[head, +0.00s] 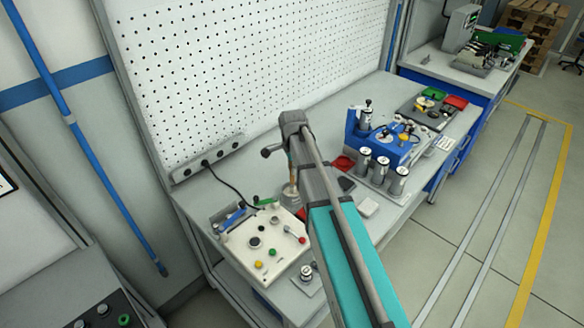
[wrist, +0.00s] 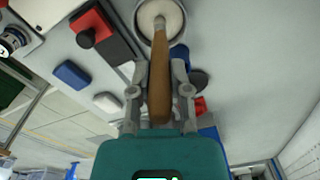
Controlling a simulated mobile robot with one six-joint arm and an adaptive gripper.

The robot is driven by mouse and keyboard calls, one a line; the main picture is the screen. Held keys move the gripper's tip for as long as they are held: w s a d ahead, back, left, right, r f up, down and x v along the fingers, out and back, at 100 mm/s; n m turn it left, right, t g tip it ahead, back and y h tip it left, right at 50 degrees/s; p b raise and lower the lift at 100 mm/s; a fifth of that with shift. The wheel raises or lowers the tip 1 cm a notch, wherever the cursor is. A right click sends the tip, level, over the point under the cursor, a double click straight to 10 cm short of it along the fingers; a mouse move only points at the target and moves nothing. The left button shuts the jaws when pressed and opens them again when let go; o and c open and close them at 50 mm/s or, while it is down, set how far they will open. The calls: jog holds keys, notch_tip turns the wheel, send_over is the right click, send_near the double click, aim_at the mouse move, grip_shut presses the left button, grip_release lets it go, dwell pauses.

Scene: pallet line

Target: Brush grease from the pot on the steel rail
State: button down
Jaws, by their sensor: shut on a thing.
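My gripper (wrist: 158,72) is shut on the brown wooden handle of a brush (wrist: 159,88) in the wrist view. The pale brush end reaches into the round grey grease pot (wrist: 139,22), which has a cream inside, at the top of that view. How deep the bristles sit, and whether grease is on them, I cannot tell. In the head view my arm hides most of the gripper; a small pale round shape, perhaps the pot (head: 290,192), shows beside the arm. I cannot pick out the steel rail with certainty in either view.
A white control box (head: 262,245) with buttons stands at the left of the grey bench. To the right are a blue fixture (head: 392,152) and a rack with several metal cylinders (head: 380,172). A perforated white panel (head: 235,60) stands behind the bench.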

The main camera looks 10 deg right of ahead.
jog(key=shift+r, duration=0.1)
dwell(0.4)
jog(key=shift+r+p, duration=3.4)
jog(key=shift+p, duration=0.15)
jog(key=shift+f, duration=0.15)
notch_tip(320, 180, down, 6)
jog(key=b, duration=0.6)
jog(key=shift+r, duration=0.3)
notch_tip(320, 180, up, 6)
jog(key=p, duration=0.7)
jog(key=shift+r, duration=0.25)
jog(key=shift+f+b, duration=0.9)
jog(key=shift+b, duration=0.05)
